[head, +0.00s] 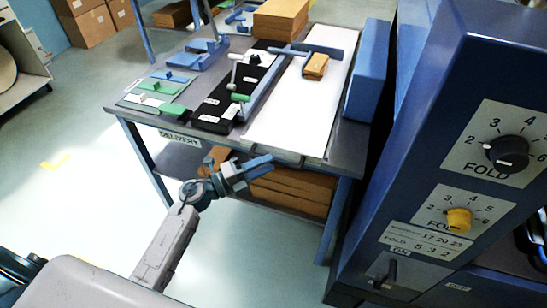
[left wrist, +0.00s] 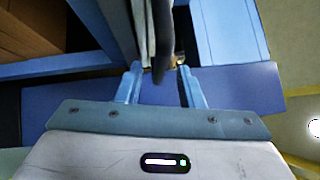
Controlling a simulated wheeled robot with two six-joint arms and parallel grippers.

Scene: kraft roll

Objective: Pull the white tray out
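The white tray (head: 292,118) is a long, flat white sheet-like piece lying on the grey table, its near end at the front edge. A small grey bar (head: 287,158) shows at that near end. My left gripper (head: 269,163) is just in front of the table's front edge, left of the bar. In the left wrist view its two light blue fingers (left wrist: 160,72) stand apart. A dark upright bar (left wrist: 163,45) and a pale strip (left wrist: 144,30) show beyond and between them; I cannot tell whether the fingers touch either. My right gripper is not in view.
A black tray (head: 216,104) and a small board with green and blue pieces (head: 156,93) lie left of the white tray. A small brown box (head: 315,66) rests on it. A blue cabinet with knobs (head: 450,150) stands close right. Brown cartons (head: 290,190) fill the lower shelf.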

